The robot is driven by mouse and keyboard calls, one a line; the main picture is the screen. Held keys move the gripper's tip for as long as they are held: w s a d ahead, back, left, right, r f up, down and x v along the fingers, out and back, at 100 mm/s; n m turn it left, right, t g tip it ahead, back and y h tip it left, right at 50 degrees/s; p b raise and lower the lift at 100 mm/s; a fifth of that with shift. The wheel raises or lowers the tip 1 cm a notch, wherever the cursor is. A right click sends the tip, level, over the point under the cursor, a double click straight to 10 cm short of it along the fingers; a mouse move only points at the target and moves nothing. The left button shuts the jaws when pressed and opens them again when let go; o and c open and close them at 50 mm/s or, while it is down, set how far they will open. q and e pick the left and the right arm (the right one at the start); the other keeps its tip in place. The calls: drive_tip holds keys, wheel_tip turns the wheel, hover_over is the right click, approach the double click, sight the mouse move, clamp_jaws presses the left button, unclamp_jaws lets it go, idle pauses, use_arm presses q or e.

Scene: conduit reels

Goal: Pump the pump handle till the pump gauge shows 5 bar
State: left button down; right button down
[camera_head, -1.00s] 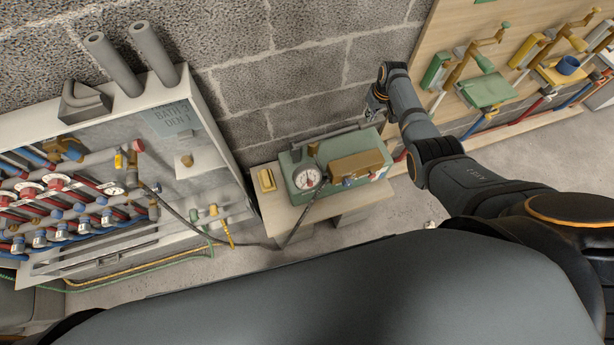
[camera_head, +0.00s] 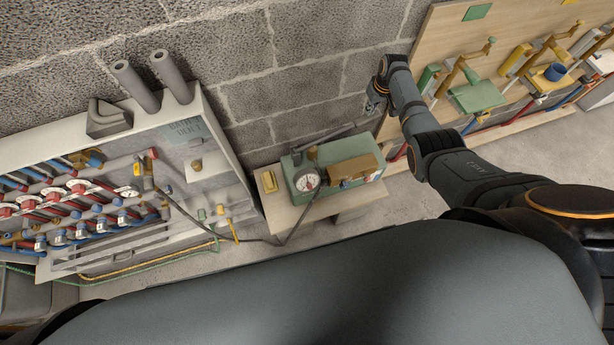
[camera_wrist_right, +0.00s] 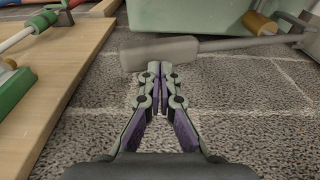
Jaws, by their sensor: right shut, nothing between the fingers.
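The pump is a green box (camera_head: 293,164) with a brown block (camera_head: 350,172) on it, standing on a small bench by the block wall. Its round white pump gauge (camera_head: 308,181) faces up at the front left; the needle is too small to read. The pump handle (camera_head: 328,138) is a grey bar lying low along the back of the pump. Its thick grey grip (camera_wrist_right: 158,53) shows in the right wrist view, just beyond my fingertips; contact cannot be told. My right gripper (camera_head: 374,104) is shut and empty, behind the grip's end; its closed fingers (camera_wrist_right: 160,70) show close up. My left gripper is out of view.
A dark hose (camera_head: 264,240) runs from the pump to a grey cabinet (camera_head: 205,110) of pipes and valves on the left. A wooden board (camera_head: 440,45) with green and brass fittings stands on the right, beside my right arm.

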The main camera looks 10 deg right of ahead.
idle(0.4)
wheel_tip(320, 180, up, 6)
drive_tip(key=p, duration=0.5)
drive_tip(key=shift+f, duration=0.4)
